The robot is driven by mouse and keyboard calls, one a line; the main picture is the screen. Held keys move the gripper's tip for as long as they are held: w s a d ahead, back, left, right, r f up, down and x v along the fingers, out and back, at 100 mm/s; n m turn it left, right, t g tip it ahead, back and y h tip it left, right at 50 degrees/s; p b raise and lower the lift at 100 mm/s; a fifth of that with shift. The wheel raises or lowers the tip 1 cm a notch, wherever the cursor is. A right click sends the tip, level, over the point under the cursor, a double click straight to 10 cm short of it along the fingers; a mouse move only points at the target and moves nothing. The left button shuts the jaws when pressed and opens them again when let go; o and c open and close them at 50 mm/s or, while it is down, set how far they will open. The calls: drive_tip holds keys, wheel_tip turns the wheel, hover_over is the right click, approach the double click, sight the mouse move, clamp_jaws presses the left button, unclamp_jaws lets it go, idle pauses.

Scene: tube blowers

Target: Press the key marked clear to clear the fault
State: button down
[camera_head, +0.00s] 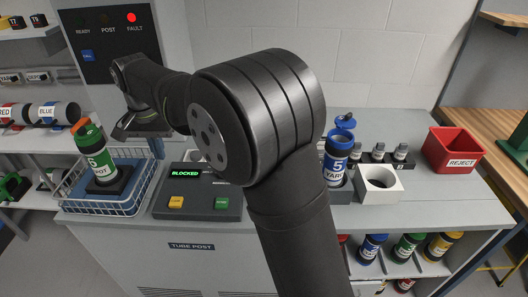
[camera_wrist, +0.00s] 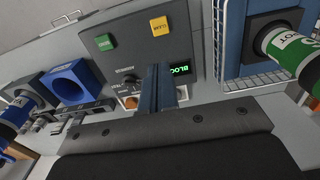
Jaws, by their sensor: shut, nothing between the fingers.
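The grey console (camera_head: 200,190) stands on the bench, its green display (camera_head: 185,173) reading BLOCKED. A yellow key (camera_head: 176,202) and a green key (camera_head: 222,202) sit on its front. In the wrist view the yellow key (camera_wrist: 160,25) is marked CLEAR, and the green key (camera_wrist: 105,42) is beside it. My gripper (camera_wrist: 158,72) is shut and empty. Its fingers are over the console in the wrist view, partly covering the display (camera_wrist: 180,68), apart from the yellow key. The FAULT lamp (camera_head: 131,17) on the wall panel glows red; READY and POST look dark.
A wire basket (camera_head: 130,205) holding a green canister (camera_head: 97,160) stands left of the console. To the right are a blue canister (camera_head: 336,165), a white holder (camera_head: 380,186) and a red REJECT bin (camera_head: 452,149). My arm crosses the middle of the head view.

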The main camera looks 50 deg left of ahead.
drive_tip(key=f, duration=0.1)
drive_tip(key=n+t+y, duration=0.4)
drive_tip(key=n+t, duration=0.1)
drive_tip(key=t, duration=0.3)
hover_over(174, 204)
wheel_tip(174, 204, down, 6)
drive_tip(key=shift+f, duration=0.1)
drive_tip(key=shift+f, duration=4.4)
drive_tip(key=shift+f, duration=0.15)
drive_tip(key=shift+f, duration=0.25)
